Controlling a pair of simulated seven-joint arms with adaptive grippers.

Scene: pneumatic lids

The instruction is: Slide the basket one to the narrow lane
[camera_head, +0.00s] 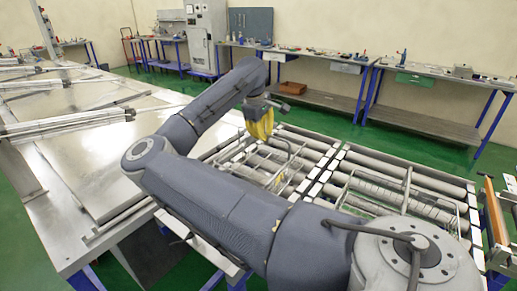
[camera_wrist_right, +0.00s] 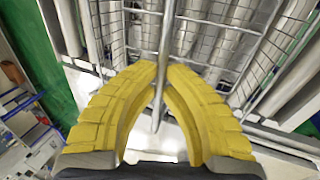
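A wire basket (camera_head: 290,180) sits on the left roller lane, partly hidden behind my right arm. A second wire basket (camera_head: 437,207) stands on the right roller lane. I cannot tell by any label which is basket one. My right gripper (camera_head: 262,130) has yellow fingers and is at the raised handle of the left basket. In the right wrist view, the fingertips close on a thin metal handle bar (camera_wrist_right: 168,35), with basket mesh (camera_wrist_right: 215,40) beyond. My left gripper is not in view.
A dark divider with white pads (camera_head: 325,172) runs between the roller lanes. A large metal table (camera_head: 90,150) with frames lies at left. Workbenches (camera_head: 420,115) line the back wall, with green floor between. An orange-topped rail (camera_head: 495,210) stands at the right edge.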

